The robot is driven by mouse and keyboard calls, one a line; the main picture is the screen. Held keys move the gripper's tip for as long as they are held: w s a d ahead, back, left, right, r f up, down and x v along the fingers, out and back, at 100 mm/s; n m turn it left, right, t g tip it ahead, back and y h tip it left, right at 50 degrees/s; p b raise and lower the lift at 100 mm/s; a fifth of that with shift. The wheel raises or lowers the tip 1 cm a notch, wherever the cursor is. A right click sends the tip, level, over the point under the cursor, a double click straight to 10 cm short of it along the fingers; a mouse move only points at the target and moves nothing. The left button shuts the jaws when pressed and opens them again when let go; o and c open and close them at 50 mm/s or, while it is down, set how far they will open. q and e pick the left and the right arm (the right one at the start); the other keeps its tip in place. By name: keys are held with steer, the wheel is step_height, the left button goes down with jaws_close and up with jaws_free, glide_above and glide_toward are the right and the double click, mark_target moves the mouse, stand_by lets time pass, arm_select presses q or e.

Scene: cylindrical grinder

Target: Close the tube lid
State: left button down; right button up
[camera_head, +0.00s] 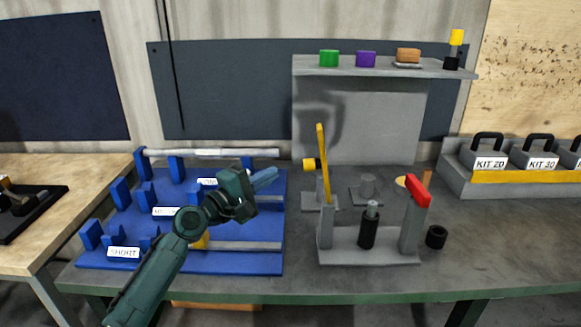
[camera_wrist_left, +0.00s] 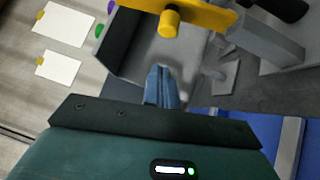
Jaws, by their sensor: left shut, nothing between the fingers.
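A yellow bar (camera_head: 323,150) with a round yellow knob (camera_head: 309,164) stands nearly upright on the left post of a grey stand (camera_head: 370,248). It looks like the lid, in a raised position. In the left wrist view the yellow bar (camera_wrist_left: 205,15) and its knob (camera_wrist_left: 169,23) are at the top, beyond the fingertips. A black cylinder (camera_head: 367,232) with a grey top stands between the posts. My left gripper (camera_head: 270,174) is shut and empty, left of the knob and apart from it. Its blue fingers show in the left wrist view (camera_wrist_left: 161,85). My right gripper is not in view.
The stand's right post has a red top (camera_head: 417,190). A black ring (camera_head: 436,237) lies right of it. A blue rack (camera_head: 260,262) with rods lies under my left arm. A grey shelf (camera_head: 350,71) holds small coloured parts behind. Kit boxes (camera_head: 488,160) stand at the right.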

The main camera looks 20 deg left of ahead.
mark_target(315, 166)
arm_select(q)
steer(key=w+d, duration=0.1)
steer(key=d+p, duration=0.1)
steer(key=d, duration=0.1)
steer(key=w+d+p, duration=0.1)
steer(key=shift+w+d+r, duration=0.3)
steer(key=shift+d+r, duration=0.05)
steer(key=shift+r, duration=0.05)
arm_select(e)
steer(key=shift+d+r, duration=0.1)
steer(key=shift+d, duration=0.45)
